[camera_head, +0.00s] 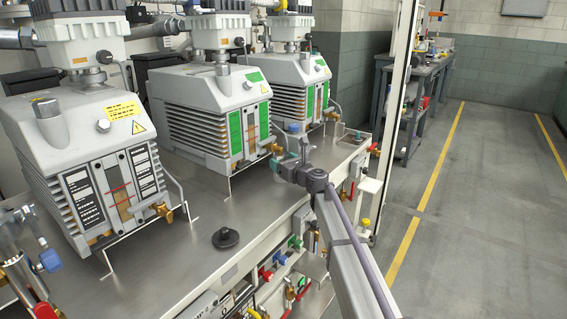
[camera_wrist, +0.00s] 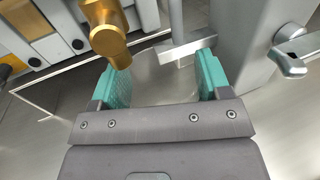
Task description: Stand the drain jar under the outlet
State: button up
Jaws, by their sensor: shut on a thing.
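My gripper (camera_wrist: 163,75) has its two teal pads on either side of a clear, see-through thing, which looks like the drain jar (camera_wrist: 160,88). Its outline is faint, and I cannot tell whether its base touches the bench. A brass outlet (camera_wrist: 109,38) hangs at the upper left of the gap between the pads, close to the left pad. In the head view my gripper (camera_head: 289,160) is at the lower front corner of the middle pump (camera_head: 205,112), beside its brass outlet (camera_head: 274,149). The jar cannot be made out there.
The near pump (camera_head: 75,140) and the far pump (camera_head: 290,72) stand on the same steel bench (camera_head: 170,262). A black round knob (camera_head: 226,238) lies on the bench. Coloured valves (camera_head: 280,257) line its front. A pale post (camera_head: 397,110) rises beyond my arm. Open floor lies right.

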jog(key=shift+f, duration=0.2)
jog(key=o, duration=1.1)
jog(key=v, duration=1.1)
jog(key=shift+w, duration=0.1)
jog(key=shift+r, duration=0.15)
